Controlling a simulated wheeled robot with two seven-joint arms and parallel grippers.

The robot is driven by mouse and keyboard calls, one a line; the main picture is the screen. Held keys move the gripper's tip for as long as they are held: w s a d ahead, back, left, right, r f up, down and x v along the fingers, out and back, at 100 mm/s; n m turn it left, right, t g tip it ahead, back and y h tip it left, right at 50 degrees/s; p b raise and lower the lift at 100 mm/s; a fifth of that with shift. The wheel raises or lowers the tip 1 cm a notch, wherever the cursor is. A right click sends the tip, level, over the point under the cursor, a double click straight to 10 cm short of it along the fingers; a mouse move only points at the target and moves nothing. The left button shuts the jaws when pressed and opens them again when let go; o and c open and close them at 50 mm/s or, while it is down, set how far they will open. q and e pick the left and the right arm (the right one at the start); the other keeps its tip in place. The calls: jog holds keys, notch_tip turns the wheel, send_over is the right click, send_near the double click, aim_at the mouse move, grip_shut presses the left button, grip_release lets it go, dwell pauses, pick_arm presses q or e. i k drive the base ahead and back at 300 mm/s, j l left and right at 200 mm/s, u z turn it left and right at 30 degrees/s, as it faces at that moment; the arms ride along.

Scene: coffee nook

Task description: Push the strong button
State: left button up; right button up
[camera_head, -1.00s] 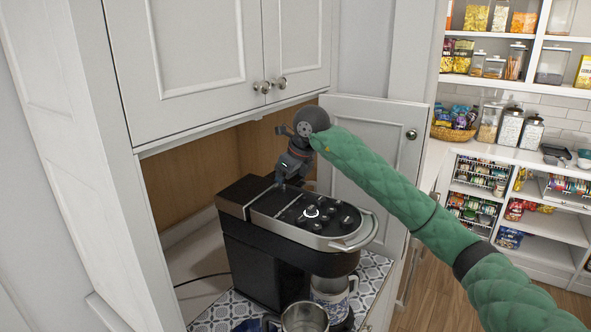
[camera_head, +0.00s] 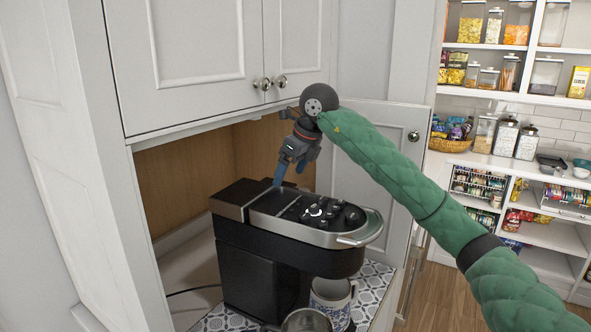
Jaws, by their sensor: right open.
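The coffee machine (camera_head: 262,262) is black with a silver-trimmed top and stands in the open cabinet nook. Its top panel (camera_head: 312,208) carries several dark round buttons and one with a light ring. The labels are too small to read, so I cannot tell which one is strong. My right gripper (camera_head: 283,176) is open and points down above the rear left part of the panel, behind the buttons. I cannot tell whether its fingertips touch the top. My left gripper is not in view.
A patterned mug (camera_head: 331,298) stands under the machine's front, with a metal cup (camera_head: 306,321) nearer. The cabinet doors (camera_head: 200,60) hang above, and an open door (camera_head: 380,150) stands behind my arm. Pantry shelves (camera_head: 520,110) are at the right.

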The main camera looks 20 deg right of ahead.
aim_at(305, 219)
jog(key=k+l, duration=0.15)
jog(key=l, duration=0.2)
jog(key=k+l, duration=0.15)
jog(key=l, duration=0.25)
jog(key=k+l, duration=0.1)
jog(key=l, duration=0.25)
jog(key=k+l, duration=0.15)
jog(key=l, duration=0.25)
jog(key=k+l, duration=0.15)
jog(key=l, duration=0.2)
jog(key=k+l, duration=0.15)
jog(key=l, duration=0.25)
jog(key=k+l, duration=0.1)
jog(key=l, duration=0.25)
